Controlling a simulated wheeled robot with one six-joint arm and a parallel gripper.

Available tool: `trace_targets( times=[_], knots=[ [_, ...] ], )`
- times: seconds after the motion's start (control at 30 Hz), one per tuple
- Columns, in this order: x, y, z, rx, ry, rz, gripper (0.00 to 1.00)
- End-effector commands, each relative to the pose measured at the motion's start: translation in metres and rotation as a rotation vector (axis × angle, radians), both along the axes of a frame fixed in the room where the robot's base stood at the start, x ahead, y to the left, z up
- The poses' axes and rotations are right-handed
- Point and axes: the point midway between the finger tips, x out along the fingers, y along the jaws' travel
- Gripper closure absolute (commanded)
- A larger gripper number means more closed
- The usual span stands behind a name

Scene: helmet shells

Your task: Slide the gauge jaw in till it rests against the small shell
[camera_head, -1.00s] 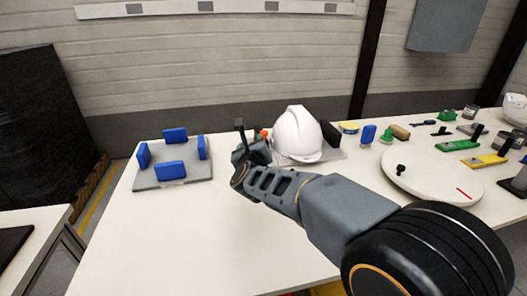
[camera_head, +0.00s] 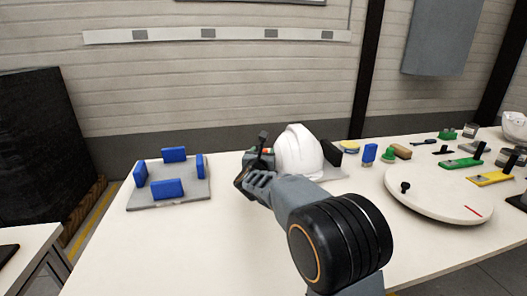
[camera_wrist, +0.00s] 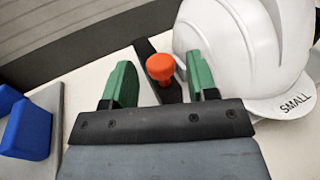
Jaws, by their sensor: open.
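The white shell marked SMALL (camera_wrist: 240,45) stands on the gauge's grey plate; in the head view the shell (camera_head: 298,153) is upright. A dark gauge jaw (camera_wrist: 147,50) with an orange knob (camera_wrist: 160,67) lies just left of the shell in the wrist view. Whether jaw and shell touch, I cannot tell. My gripper (camera_wrist: 160,78) is open, its green fingers on either side of the knob, apart from it as seen here. In the head view my gripper (camera_head: 260,160) hides most of this jaw. A black block (camera_head: 331,153) stands at the shell's right side.
A grey plate with several blue blocks (camera_head: 167,188) lies to the left. A white round turntable (camera_head: 440,192) with a black knob is to the right, with green and yellow tools beyond. The table front is clear.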

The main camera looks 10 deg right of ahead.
Motion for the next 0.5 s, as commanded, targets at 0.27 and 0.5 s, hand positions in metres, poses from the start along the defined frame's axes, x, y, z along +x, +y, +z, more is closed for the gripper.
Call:
trace_targets(
  times=[0.27,0.5],
  knots=[
    [0.022,-0.009,0.0,-0.001,0.001,0.0,0.47],
    [0.024,-0.01,0.0,-0.001,0.001,0.001,0.47]
  ],
)
